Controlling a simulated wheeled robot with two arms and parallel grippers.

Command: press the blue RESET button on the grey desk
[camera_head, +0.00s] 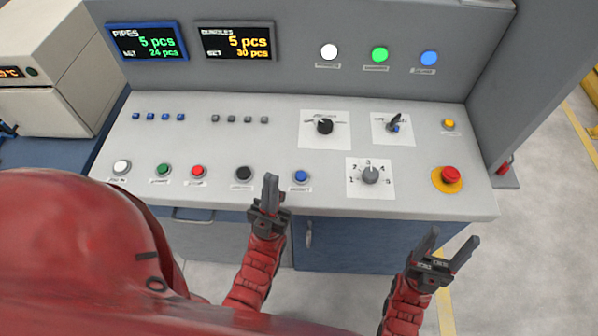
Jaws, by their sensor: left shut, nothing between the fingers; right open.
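The blue RESET button (301,177) sits on the front row of the grey desk (270,147), between a black button and a numbered rotary dial. A small label lies below it, too small to read surely. My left gripper (270,181) is shut and empty, over the desk's front edge, just left of the blue button and apart from it in the picture. Its fingers point up toward the desk. My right gripper (453,243) is open and empty, in front of the desk near its right end.
Close by are a black button (243,174), a red button (198,171), a green button (163,170), a white button (122,167) and the rotary dial (370,175). A red emergency stop (450,175) is at right. Displays (236,42) and lamps (380,55) are on the back panel.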

